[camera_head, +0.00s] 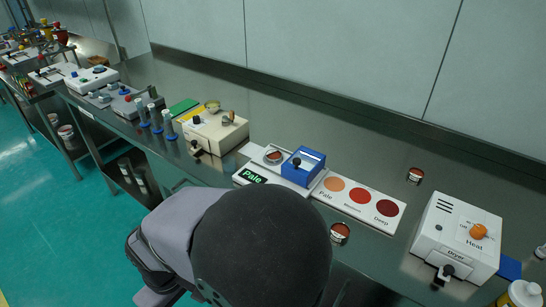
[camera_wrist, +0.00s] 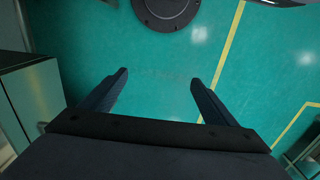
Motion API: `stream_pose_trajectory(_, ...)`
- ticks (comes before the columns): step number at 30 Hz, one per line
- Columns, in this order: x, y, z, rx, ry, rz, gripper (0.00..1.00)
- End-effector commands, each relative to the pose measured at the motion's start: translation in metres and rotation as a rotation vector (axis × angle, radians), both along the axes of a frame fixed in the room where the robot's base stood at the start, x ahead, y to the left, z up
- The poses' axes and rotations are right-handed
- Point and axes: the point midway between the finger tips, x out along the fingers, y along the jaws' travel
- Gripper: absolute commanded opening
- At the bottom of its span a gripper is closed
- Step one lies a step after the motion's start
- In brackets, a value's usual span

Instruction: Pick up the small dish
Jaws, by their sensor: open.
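Several small round dishes with reddish contents show in the head view; I cannot tell which one the task means. One small dish (camera_head: 340,231) sits near the bench's front edge, below the colour chart. Another small dish (camera_head: 415,176) stands farther back, left of the dryer. A third small dish (camera_head: 273,156) sits on the white device with the "Pale" display. My gripper (camera_wrist: 159,78) is open and empty in the wrist view, with only green floor between its fingers. No dish shows there. In the head view my arm hides the gripper.
The steel bench holds a colour chart (camera_head: 360,198), a blue box (camera_head: 303,167), a white dryer (camera_head: 459,238) with an orange knob, a cream machine (camera_head: 214,132) and blue-based cylinders (camera_head: 156,120). Bare bench lies behind the chart. A white bottle (camera_head: 523,294) stands at the lower right.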

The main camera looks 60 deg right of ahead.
Motion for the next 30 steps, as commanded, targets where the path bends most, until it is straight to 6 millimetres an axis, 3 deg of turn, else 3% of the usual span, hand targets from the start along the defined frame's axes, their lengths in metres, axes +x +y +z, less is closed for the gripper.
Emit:
stream_pose_trajectory(3,0.0,0.0,0.0,0.0,0.0,0.0,0.61)
stream_pose_trajectory(11,0.0,-0.001,0.0,-0.002,0.001,0.003,0.61)
stream_pose_trajectory(17,0.007,-0.023,0.0,-0.063,0.023,0.098,0.61)
stream_pose_trajectory(20,0.016,-0.052,0.0,-0.141,0.055,0.221,0.61)
stream_pose_trajectory(23,0.027,-0.094,0.003,-0.246,0.114,0.389,0.61)
stream_pose_trajectory(30,0.064,-0.217,0.023,-0.516,0.358,0.859,0.61)
